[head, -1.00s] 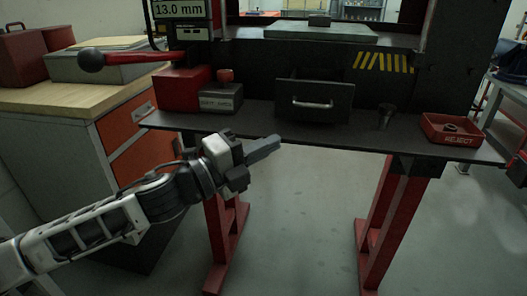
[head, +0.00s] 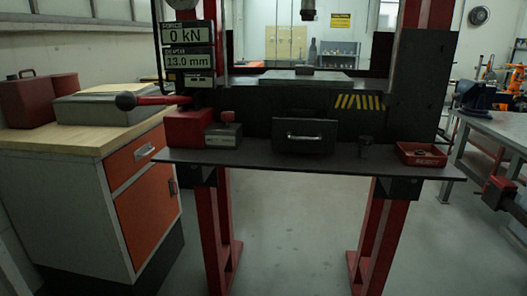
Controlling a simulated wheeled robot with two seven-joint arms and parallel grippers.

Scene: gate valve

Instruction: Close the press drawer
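The press drawer (head: 304,145) is a dark box front with a pale horizontal bar handle (head: 304,137). It sits in the middle of the press, just above the dark shelf (head: 260,160). Its front seems to stand out from the dark press panel behind it, but how far is hard to tell from this angle. Nothing touches the handle. Neither of my grippers shows in the head view.
A red block and a small dark box (head: 223,137) stand left of the drawer. A dark cup (head: 365,147) and a red reject tray (head: 422,154) stand right. Floor in front is clear.

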